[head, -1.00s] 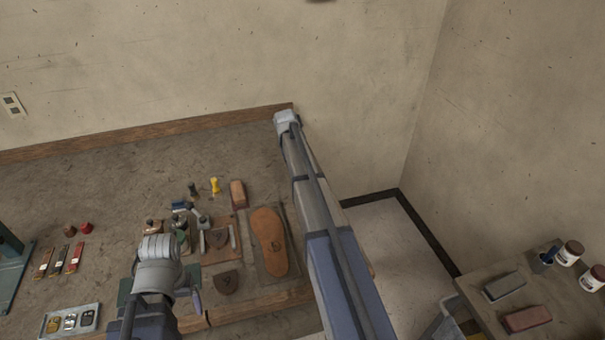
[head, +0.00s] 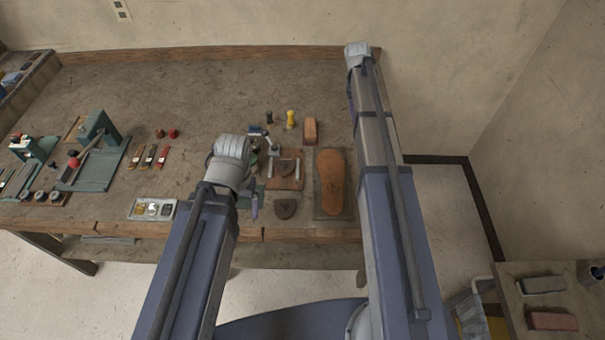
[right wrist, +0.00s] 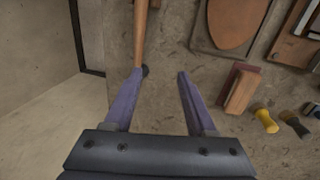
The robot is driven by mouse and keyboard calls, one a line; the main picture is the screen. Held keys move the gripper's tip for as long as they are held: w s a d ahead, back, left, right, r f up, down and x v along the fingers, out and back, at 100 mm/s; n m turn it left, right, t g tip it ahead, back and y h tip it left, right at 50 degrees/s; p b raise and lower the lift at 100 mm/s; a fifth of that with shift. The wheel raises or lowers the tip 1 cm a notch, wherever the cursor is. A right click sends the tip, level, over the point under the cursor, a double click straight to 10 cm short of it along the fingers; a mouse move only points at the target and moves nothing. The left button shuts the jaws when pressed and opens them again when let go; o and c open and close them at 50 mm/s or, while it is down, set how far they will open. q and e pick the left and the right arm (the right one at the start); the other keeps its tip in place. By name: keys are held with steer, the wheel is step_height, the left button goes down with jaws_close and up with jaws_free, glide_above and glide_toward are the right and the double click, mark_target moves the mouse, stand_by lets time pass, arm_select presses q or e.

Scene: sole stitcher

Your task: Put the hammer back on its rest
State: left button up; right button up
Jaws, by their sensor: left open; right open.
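In the right wrist view, a wooden handle (right wrist: 141,30) with a dark end lies on the table near its side edge. It looks like the hammer's handle; its other end is out of the frame. My right gripper (right wrist: 159,75) is open, and the dark end is just inside its left-hand finger in the picture. I cannot tell whether they touch. In the head view my right arm hides this spot. My left gripper (head: 254,204) is open, pointing down near a green mat, partly hidden by its own wrist. I cannot clearly make out the hammer's rest.
A leather sole (head: 333,180) on a board lies left of my right arm, with a reddish block (head: 310,130) behind it. Small bottles and tools stand between the arms. A metal tray (head: 152,209) and a green machine (head: 97,135) are at left.

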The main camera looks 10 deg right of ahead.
steer(key=s+a+n+y, duration=0.1)
steer(key=s+a+n, duration=0.4)
steer(key=s+a, duration=2.2)
steer(key=a, duration=0.3)
steer(key=shift+n, duration=0.4)
steer(key=shift+w+a, duration=0.1)
steer(key=shift+a, duration=0.1)
